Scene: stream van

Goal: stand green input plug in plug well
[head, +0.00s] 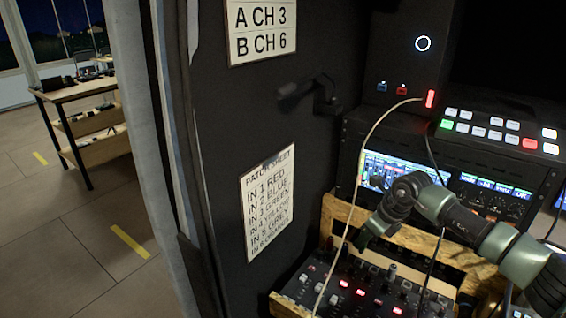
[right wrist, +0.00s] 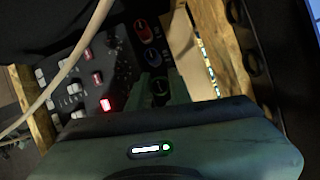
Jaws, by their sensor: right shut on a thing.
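My right gripper (head: 370,236) reaches in from the right and points down over the back of the mixer, by the wooden frame. It is shut on the green input plug, which is mostly hidden by the fingers in the head view. In the right wrist view the gripper (right wrist: 160,92) is at the middle, below dark round fittings with a red mark (right wrist: 140,27) and a blue mark (right wrist: 150,56). I cannot tell for sure which opening is the plug well, or whether the plug touches it. My left gripper is not in view.
The mixer (head: 345,285) with lit red buttons sits in a wooden frame (head: 345,212). A pale cable (head: 355,175) hangs across it from a red lit connector (head: 430,98). A rack with screens (head: 400,168) stands behind. A patch sheet (head: 268,200) is on the black wall.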

